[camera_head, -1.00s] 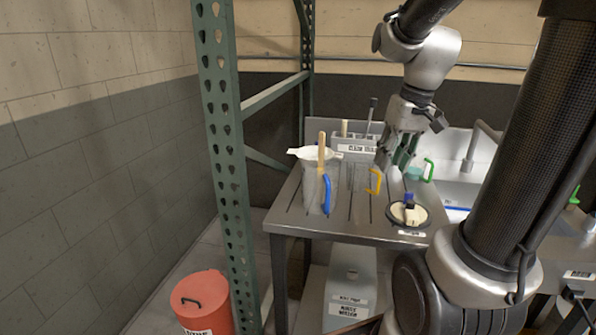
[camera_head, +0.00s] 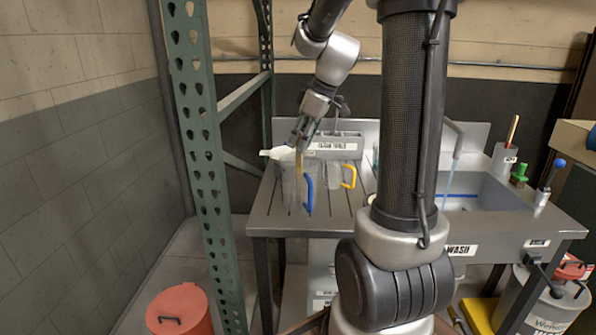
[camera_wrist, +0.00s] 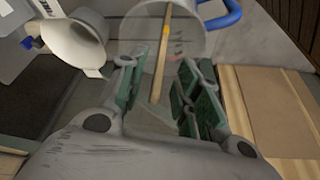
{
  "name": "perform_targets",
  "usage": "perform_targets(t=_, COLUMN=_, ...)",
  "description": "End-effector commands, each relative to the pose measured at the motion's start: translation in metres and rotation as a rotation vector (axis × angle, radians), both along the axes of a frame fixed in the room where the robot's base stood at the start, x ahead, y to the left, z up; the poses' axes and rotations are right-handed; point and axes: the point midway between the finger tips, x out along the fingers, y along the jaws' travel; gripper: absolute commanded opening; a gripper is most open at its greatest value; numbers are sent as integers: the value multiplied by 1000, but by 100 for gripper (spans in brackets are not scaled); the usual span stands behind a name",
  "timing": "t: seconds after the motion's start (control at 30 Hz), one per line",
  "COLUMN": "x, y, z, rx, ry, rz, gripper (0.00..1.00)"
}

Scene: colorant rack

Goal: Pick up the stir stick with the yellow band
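The stir stick (camera_head: 299,178) is a pale wooden stick leaning in a clear jug (camera_head: 288,190) with a blue handle (camera_head: 309,196). In the wrist view the stick (camera_wrist: 161,60) shows an orange-yellow band (camera_wrist: 166,31) and runs down between my fingers, seen partly through the clear jug (camera_wrist: 190,42). My gripper (camera_head: 301,138) is over the jug at the stick's upper end. In the wrist view my gripper (camera_wrist: 157,88) is open, with a green-padded finger on each side of the stick and gaps between.
A jug with a yellow handle (camera_head: 349,176) stands just right of the blue-handled one. A labelled tool holder (camera_head: 335,146) is behind them. A white funnel-like piece (camera_wrist: 75,42) is left of my fingers. The green rack post (camera_head: 200,130) rises at the left; the sink (camera_head: 480,195) lies right.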

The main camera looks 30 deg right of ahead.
Motion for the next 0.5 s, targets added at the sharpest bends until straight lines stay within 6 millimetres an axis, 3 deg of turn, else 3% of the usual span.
perform_targets(t=0.3, x=17, y=11, z=-40, rx=0, ry=1, rz=0, gripper=33)
perform_targets(t=0.5, x=19, y=12, z=-44, rx=0, ry=0, rz=-1, gripper=33)
